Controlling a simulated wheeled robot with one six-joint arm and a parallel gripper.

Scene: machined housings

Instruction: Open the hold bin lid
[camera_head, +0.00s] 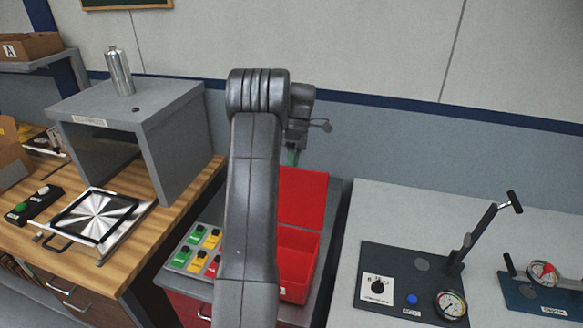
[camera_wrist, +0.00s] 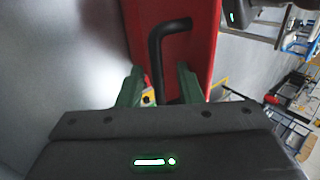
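The red hold bin (camera_head: 297,262) stands on a grey cart top in the head view, partly hidden by my arm. Its red lid (camera_head: 303,197) is raised and stands roughly upright at the back of the bin, so the inside shows. In the wrist view the lid (camera_wrist: 205,45) fills the upper middle, with a black bent handle (camera_wrist: 157,60) on it. My gripper (camera_wrist: 160,85) has its green fingers apart on either side of the handle, with gaps visible. In the head view my gripper (camera_head: 291,157) is small and partly hidden near the lid's top edge.
Green, yellow and red parts (camera_head: 197,247) lie left of the bin. A grey box housing (camera_head: 150,120) with a metal bottle (camera_head: 119,72) stands on the wooden bench at left. A dark lever fixture (camera_head: 415,280) with a gauge stands on the right table. The wall is close behind.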

